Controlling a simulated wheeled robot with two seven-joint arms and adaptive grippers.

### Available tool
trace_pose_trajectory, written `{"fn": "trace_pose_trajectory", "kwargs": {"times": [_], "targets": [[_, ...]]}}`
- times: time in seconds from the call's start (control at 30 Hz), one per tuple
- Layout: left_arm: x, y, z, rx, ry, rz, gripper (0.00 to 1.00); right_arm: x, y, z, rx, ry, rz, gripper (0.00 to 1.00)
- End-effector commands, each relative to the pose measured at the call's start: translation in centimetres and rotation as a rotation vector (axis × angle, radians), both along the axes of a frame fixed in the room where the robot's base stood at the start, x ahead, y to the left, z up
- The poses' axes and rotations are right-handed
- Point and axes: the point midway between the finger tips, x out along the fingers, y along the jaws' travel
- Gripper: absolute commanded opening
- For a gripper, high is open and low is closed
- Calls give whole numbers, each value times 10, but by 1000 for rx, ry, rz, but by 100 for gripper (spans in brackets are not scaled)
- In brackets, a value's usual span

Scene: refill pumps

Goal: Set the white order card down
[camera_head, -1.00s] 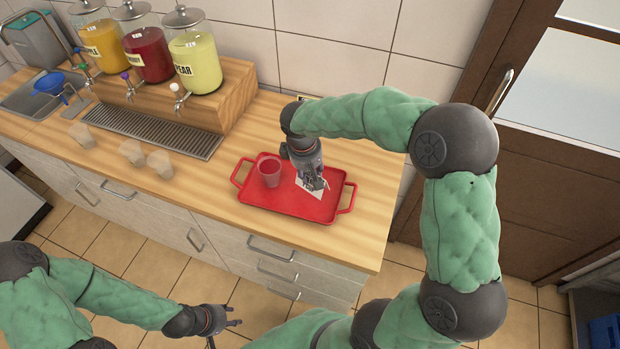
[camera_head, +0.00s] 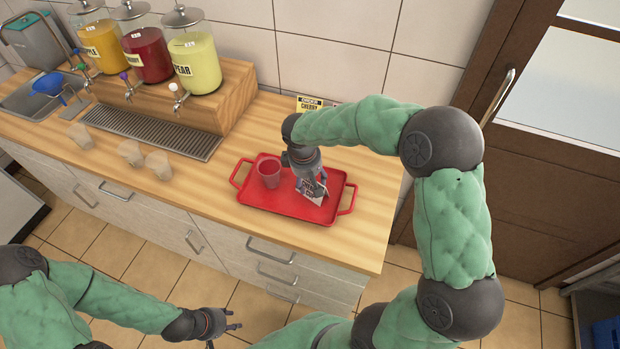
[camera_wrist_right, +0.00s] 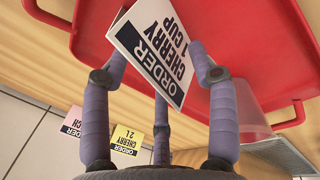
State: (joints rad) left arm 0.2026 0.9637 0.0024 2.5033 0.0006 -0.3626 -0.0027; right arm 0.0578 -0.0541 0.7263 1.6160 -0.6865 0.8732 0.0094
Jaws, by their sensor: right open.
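The white order card (camera_head: 312,196), reading "ORDER CHERRY 1 CUP", stands folded and tilted on the right half of the red tray (camera_head: 292,211). In the right wrist view the card (camera_wrist_right: 152,52) is between the spread fingers of my right gripper (camera_wrist_right: 165,65). That gripper (camera_head: 313,188) is open, low over the tray and close around the card; whether a finger touches it I cannot tell. A reddish see-through cup (camera_head: 269,172) stands on the tray's left half. My left gripper (camera_head: 226,324) is open and empty, low in front of the counter.
A yellow order card (camera_head: 309,104) reading "CHERRY 2 L" and a pink card (camera_wrist_right: 75,121) stand by the wall behind the tray. Several clear cups (camera_head: 130,153) stand near the drip grate (camera_head: 150,132). Dispensers stand back left. The counter right of the tray is clear.

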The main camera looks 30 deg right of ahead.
Motion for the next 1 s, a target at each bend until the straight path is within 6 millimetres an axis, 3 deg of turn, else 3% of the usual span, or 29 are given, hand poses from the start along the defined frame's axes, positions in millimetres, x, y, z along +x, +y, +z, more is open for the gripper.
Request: {"fn": "trace_pose_trajectory", "kwargs": {"times": [0.27,0.7,1.0], "targets": [[0,0,4,0,0,0,40,0,1,11,-1,-1,0,60],[0,0,23,0,0,0,40,-5,15,93,0,-3,0,60],[0,0,27,0,0,0,40,-8,19,119,0,0,0,60]]}}
